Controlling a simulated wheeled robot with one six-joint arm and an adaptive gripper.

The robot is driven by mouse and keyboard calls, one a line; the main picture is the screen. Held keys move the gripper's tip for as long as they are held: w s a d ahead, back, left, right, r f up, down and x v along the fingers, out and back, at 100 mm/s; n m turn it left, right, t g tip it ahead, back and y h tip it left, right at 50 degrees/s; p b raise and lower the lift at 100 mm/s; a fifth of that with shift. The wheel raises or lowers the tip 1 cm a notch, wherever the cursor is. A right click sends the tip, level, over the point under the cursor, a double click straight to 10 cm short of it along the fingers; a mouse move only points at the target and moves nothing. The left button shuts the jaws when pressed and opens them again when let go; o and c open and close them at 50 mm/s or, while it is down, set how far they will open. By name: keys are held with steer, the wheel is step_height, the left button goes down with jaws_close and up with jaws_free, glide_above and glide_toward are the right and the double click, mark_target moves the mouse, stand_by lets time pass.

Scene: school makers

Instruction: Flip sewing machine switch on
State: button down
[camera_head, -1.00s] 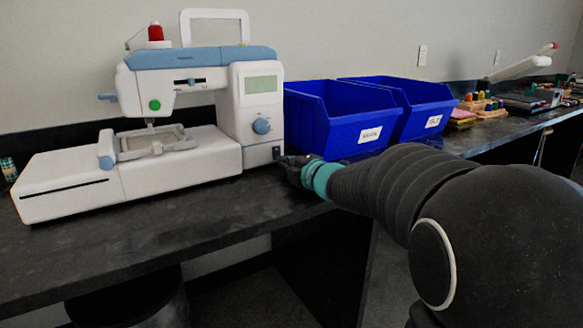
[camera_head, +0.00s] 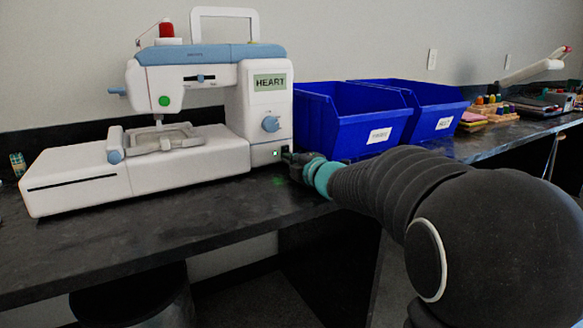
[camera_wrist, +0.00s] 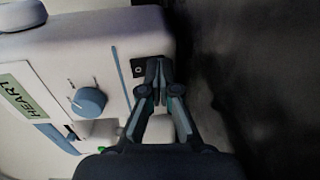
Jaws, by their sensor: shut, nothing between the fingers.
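The white and blue sewing machine (camera_head: 205,155) stands on the dark table, and its screen (camera_head: 270,82) reads "HEART". The switch (camera_head: 277,153) is a small dark panel low on the machine's right end, with a small light spot beside it. In the wrist view the switch panel (camera_wrist: 138,68) is just left of my fingertips. My gripper (camera_head: 288,158) is shut and empty, close beside the switch. In the wrist view my gripper (camera_wrist: 158,75) has its tips together at the machine's edge; I cannot tell whether they touch it.
Two blue bins (camera_head: 350,125) stand right of the machine, behind my arm. The dark table (camera_head: 190,215) is clear in front of the machine. A stool (camera_head: 135,295) is under the table. Small coloured items (camera_head: 490,108) lie farther right.

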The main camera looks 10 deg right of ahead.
steer(key=shift+s, duration=0.1)
steer(key=v, duration=1.2)
